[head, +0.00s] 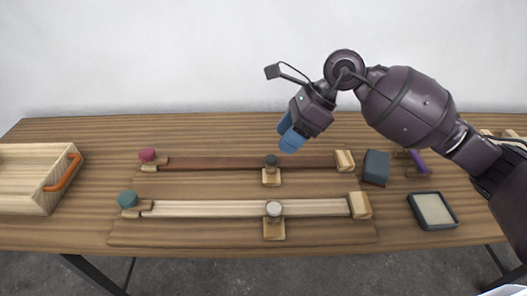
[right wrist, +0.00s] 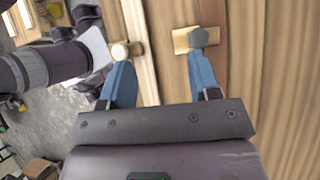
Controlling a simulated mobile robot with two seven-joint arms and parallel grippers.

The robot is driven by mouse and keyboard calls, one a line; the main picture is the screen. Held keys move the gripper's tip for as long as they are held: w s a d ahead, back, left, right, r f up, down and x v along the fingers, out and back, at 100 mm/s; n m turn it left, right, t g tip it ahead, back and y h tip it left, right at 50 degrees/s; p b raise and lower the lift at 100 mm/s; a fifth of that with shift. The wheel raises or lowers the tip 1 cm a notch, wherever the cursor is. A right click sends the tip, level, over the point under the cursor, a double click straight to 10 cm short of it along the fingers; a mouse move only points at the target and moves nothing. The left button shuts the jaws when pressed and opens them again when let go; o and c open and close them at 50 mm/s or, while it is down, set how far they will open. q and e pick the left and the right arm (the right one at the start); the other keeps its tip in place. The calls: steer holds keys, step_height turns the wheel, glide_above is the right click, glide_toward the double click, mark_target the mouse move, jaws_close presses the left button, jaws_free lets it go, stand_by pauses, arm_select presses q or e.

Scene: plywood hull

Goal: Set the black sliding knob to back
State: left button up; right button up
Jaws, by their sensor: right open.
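The black sliding knob (head: 271,160) sits on the dark brown rail (head: 220,163), right of its middle, above a small wooden tab. It also shows in the right wrist view (right wrist: 198,37) as a dark grey round knob on a wooden plate, just beyond the tip of one blue finger. My right gripper (head: 287,136) is open and empty, pointing down above and slightly right of the black knob in the head view. In the right wrist view its fingers (right wrist: 160,66) are spread wide apart. My left gripper is not in view.
A parallel pale rail (head: 200,208) with a whitish knob (head: 273,208) lies nearer. Pink (head: 147,155) and teal (head: 127,199) knobs stand at the left ends. A dark block (head: 375,167), a framed pad (head: 433,211) and a wooden box with an orange handle (head: 62,173) flank the rails.

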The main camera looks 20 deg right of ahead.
mark_target(272, 158)
steer(key=w+d+h, duration=0.3)
steer(key=shift+n+t, duration=0.4)
steer(key=x, duration=0.3)
steer(key=b+x, duration=0.1)
steer(key=x, duration=0.2)
steer(key=b+x, duration=0.1)
steer(key=x, duration=0.2)
steer(key=shift+a, duration=0.4)
steer(key=shift+w+a+f, duration=0.15)
steer(key=shift+a+f, duration=0.05)
steer(key=shift+f, duration=0.15)
steer(key=shift+c, duration=0.5)
steer(key=c, duration=1)
jaws_close()
